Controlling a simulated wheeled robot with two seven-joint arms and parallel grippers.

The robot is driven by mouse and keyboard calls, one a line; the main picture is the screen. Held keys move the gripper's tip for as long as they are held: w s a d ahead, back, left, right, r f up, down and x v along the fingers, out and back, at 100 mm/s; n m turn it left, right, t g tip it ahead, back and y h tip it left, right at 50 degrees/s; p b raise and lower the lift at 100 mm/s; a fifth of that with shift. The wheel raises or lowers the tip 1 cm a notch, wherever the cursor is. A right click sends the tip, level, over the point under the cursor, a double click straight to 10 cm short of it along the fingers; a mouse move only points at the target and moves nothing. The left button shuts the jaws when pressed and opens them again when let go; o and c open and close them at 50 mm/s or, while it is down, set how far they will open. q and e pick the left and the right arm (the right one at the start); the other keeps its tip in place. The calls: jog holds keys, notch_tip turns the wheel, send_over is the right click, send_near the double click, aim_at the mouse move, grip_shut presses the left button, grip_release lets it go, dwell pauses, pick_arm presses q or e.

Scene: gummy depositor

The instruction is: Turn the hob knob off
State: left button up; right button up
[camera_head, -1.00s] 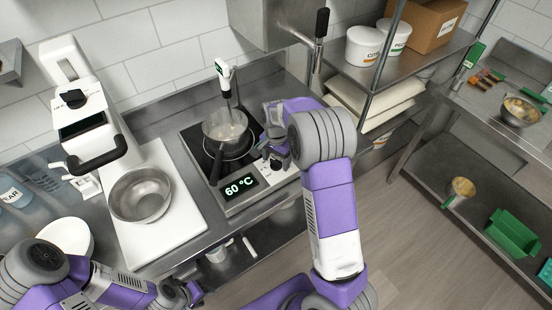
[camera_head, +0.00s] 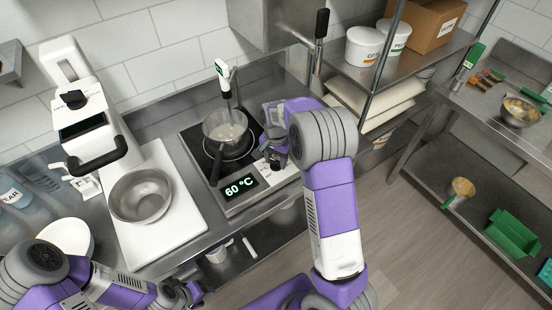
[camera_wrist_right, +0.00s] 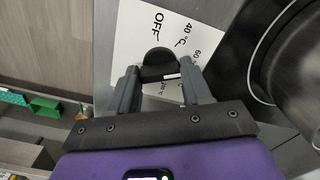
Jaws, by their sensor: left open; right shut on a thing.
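The black hob knob (camera_wrist_right: 158,64) sits on a white dial plate (camera_wrist_right: 128,48) marked OFF, 40 °C and 60 °C in the right wrist view. A white mark shows on the knob's lower right side. My right gripper (camera_wrist_right: 160,73) is shut on the knob, one finger on each side. In the head view, the hob's display (camera_head: 239,188) reads 60 °C. My right gripper (camera_head: 274,157) is at the hob's front right corner and partly hides the dial. My left gripper (camera_head: 189,293) is open at the bottom, away from the hob.
A pan (camera_head: 226,128) with pale contents stands on the hob, its dark handle pointing forward beside the display. A probe with a green and white head (camera_head: 223,70) stands behind it. A metal bowl (camera_head: 140,195) sits on a white board to the left.

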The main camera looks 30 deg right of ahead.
aim_at(276, 161)
jog(key=n, duration=0.8)
jog(key=shift+n, duration=0.4)
jog(key=n, duration=0.4)
jog(key=shift+p, duration=0.3)
jog(key=shift+w+n, duration=0.1)
jog(key=shift+n, duration=1.9)
jog(key=o, duration=1.1)
jog(key=shift+c, duration=0.2)
notch_tip(276, 161, up, 8)
jog(key=shift+f+p, duration=0.15)
jog(key=shift+p, duration=0.25)
